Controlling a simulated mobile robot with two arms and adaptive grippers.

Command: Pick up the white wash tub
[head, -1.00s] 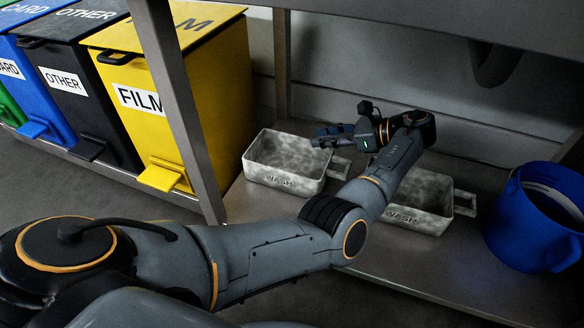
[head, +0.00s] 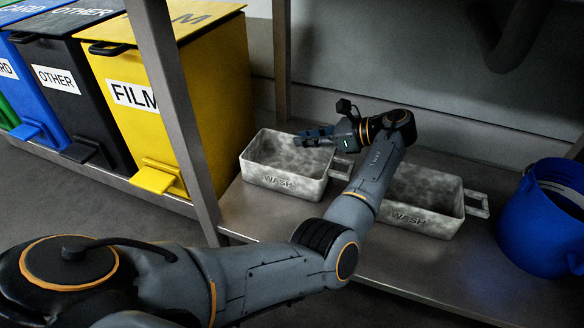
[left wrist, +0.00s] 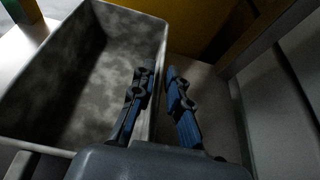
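Two mottled white-grey tubs marked WASH sit on the metal shelf: the left wash tub (head: 286,182) and the right wash tub (head: 424,218), each with a loop handle at its right end. My left gripper (head: 303,137) is over the back right part of the left tub's opening in the head view. In the left wrist view the gripper (left wrist: 158,68) has its two blue fingers apart, with the wall of a wash tub (left wrist: 158,50) seen between them. I cannot tell whether they touch it. My right gripper is not in view.
A blue bucket (head: 545,225) stands at the right of the shelf (head: 300,222). A metal post (head: 176,110) rises at the shelf's left front. Yellow (head: 190,90), black (head: 75,90) and blue (head: 30,90) bins stand to the left. A wall is close behind the tubs.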

